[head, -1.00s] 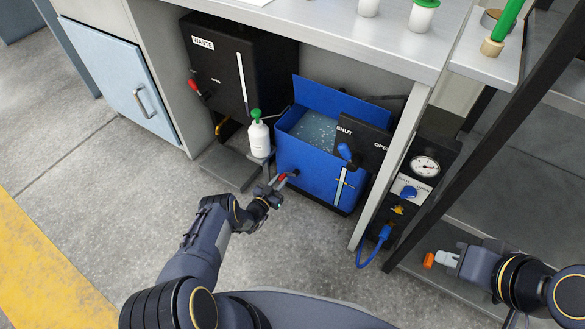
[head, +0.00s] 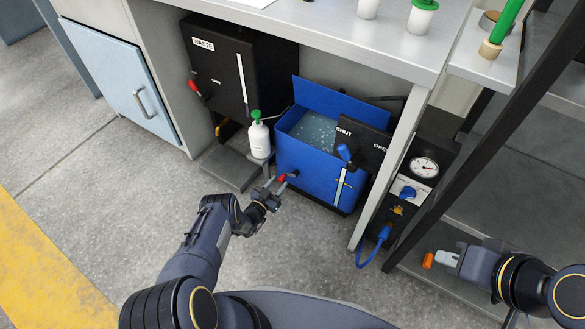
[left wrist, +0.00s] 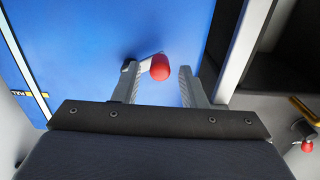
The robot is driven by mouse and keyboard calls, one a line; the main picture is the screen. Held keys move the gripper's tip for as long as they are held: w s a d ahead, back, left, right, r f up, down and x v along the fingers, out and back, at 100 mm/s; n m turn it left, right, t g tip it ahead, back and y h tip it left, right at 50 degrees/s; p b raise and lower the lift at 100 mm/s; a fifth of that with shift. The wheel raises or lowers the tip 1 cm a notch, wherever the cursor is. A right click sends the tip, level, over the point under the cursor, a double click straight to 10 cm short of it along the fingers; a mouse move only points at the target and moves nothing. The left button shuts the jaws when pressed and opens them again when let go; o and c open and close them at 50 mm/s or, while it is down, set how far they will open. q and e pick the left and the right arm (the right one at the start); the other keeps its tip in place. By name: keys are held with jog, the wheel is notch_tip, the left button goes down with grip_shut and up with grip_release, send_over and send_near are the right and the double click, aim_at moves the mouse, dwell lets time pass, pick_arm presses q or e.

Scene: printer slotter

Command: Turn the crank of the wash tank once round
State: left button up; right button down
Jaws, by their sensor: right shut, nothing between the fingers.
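The wash tank (head: 300,164) is a blue open-topped box of bubbly liquid under the bench. Its crank has a red knob (head: 282,178) low on the tank's left front. In the left wrist view the red knob (left wrist: 159,67) shows between the two finger tips, with a short grey arm behind it on the blue wall. My left gripper (head: 270,186) is open at the knob, with gaps visible on both sides; I cannot tell whether it touches. My right gripper (head: 440,260) is shut at the lower right, away from the tank. An orange piece shows at its tip.
A white bottle with a green cap (head: 259,137) stands left of the tank. A black waste box (head: 222,70) has a red-handled valve. A shut/open panel (head: 362,140) and a gauge unit (head: 421,168) are right. The floor in front is clear.

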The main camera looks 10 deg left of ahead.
pick_arm(q)
jog(key=p+v, duration=0.1)
jog(key=v, duration=0.4)
jog(key=shift+s+a, duration=0.1)
jog(key=shift+s, duration=0.05)
dwell(0.6)
